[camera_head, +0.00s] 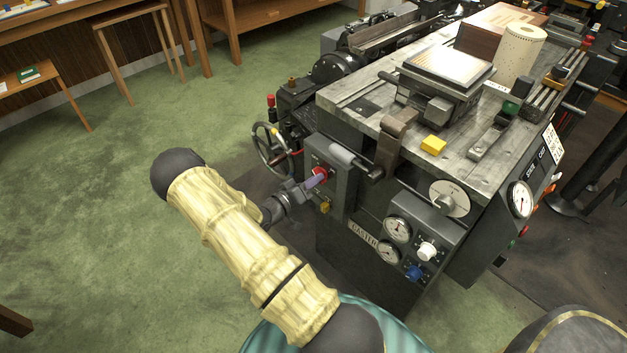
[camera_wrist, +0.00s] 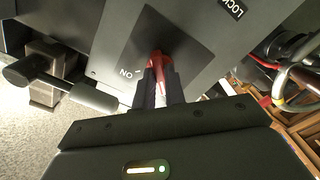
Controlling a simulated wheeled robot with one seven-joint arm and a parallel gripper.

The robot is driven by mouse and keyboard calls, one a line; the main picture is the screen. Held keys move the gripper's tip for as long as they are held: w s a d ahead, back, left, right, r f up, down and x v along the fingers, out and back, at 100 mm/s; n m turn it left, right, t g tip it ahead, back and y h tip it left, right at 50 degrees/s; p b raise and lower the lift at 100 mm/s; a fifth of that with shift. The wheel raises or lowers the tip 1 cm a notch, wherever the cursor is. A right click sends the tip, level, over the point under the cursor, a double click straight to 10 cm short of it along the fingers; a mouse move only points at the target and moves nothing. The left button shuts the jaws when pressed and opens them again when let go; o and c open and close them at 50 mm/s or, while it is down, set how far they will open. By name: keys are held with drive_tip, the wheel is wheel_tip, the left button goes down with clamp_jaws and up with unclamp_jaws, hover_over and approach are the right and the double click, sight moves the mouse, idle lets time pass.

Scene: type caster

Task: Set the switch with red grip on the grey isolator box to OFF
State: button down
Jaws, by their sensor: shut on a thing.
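The grey isolator box (camera_head: 341,160) is on the left front side of the caster machine. The red grip of the switch (camera_head: 320,174) shows at the tip of my gripper (camera_head: 312,180). In the wrist view the red grip (camera_wrist: 156,58) sits between my two fingers (camera_wrist: 160,76), which are shut on it. The fingers hide part of the grip, and I cannot read an "OFF" mark.
A handwheel (camera_head: 271,148) stands to the left, and a grey cylindrical handle (camera_head: 346,156) sticks out above right. Gauges (camera_head: 397,229) are at the lower right. Green floor (camera_head: 120,230) is open to the left.

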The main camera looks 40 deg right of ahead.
drive_tip(key=c, duration=1.5)
unclamp_jaws()
drive_tip(key=shift+o, duration=0.2)
drive_tip(key=s+a, duration=0.1)
drive_tip(key=a, duration=1.6)
drive_tip(key=shift+s+a, duration=0.2)
drive_tip(key=shift+a, duration=0.05)
